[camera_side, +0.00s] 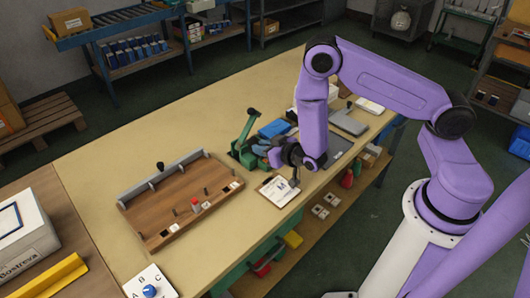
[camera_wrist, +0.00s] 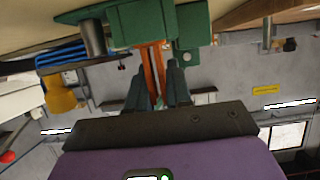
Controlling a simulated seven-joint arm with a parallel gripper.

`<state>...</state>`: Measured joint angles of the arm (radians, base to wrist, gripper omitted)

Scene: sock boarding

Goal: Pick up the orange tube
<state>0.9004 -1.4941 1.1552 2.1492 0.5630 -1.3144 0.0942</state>
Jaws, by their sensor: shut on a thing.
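The orange tube (camera_wrist: 148,66) shows in the wrist view as narrow orange strips between my fingers, just under a green fixture (camera_wrist: 143,24). My gripper (camera_wrist: 158,72) is shut on it, with the dark fingers on either side. In the side view my gripper (camera_side: 262,150) reaches left, close to the green stand (camera_side: 243,140) on the table. The tube cannot be made out there. Its upper end is at or behind the green fixture, and I cannot tell whether it touches.
A wooden board (camera_side: 150,217) with pegs and a grey back rail lies left of the stand. A blue item (camera_side: 274,128) lies behind my gripper, and a white clipboard sheet (camera_side: 278,190) in front. The table (camera_side: 130,155) is clear at the back left.

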